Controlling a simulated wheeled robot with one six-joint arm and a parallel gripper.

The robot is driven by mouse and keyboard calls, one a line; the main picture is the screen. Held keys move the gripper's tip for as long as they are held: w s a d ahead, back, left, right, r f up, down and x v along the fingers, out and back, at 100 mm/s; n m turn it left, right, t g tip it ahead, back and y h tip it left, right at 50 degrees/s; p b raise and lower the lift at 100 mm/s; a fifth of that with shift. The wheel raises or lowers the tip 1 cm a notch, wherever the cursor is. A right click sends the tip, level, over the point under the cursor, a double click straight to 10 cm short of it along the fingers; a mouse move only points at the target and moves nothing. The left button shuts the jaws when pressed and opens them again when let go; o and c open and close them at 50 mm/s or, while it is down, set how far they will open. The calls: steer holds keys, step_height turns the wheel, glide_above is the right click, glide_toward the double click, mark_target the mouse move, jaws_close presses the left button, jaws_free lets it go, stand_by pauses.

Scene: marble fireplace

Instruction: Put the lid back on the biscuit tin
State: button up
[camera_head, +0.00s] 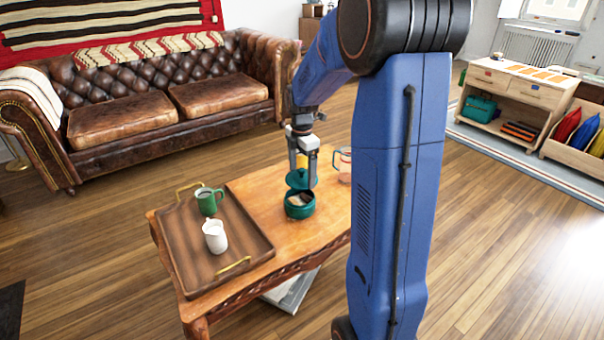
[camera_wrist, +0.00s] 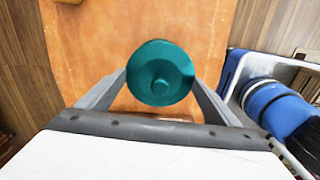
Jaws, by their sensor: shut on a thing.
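The biscuit tin (camera_head: 300,209) is a round teal pot standing open on the wooden table, with pale brown contents showing inside. Its teal lid (camera_head: 297,180) is held above the tin, apart from it, and looks slightly tilted. My gripper (camera_head: 303,180) is shut on the lid, with one finger on each side. In the wrist view the lid (camera_wrist: 160,73) shows from above as a round disc with a central knob, between the two fingers. The tin is hidden beneath it there.
The wooden table (camera_head: 258,212) carries a brown tray (camera_head: 190,252) with brass handles to the left. On the tray stand a green mug (camera_head: 209,201) and a white jug (camera_head: 215,237).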

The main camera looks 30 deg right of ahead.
steer(key=shift+w+a+n, duration=0.15)
steer(key=shift+a+n, duration=0.15)
steer(key=shift+n, duration=0.1)
steer(key=shift+f, duration=3.15)
steer(key=shift+f, duration=0.15)
steer(key=o, duration=0.9)
steer(key=shift+r, duration=3.5)
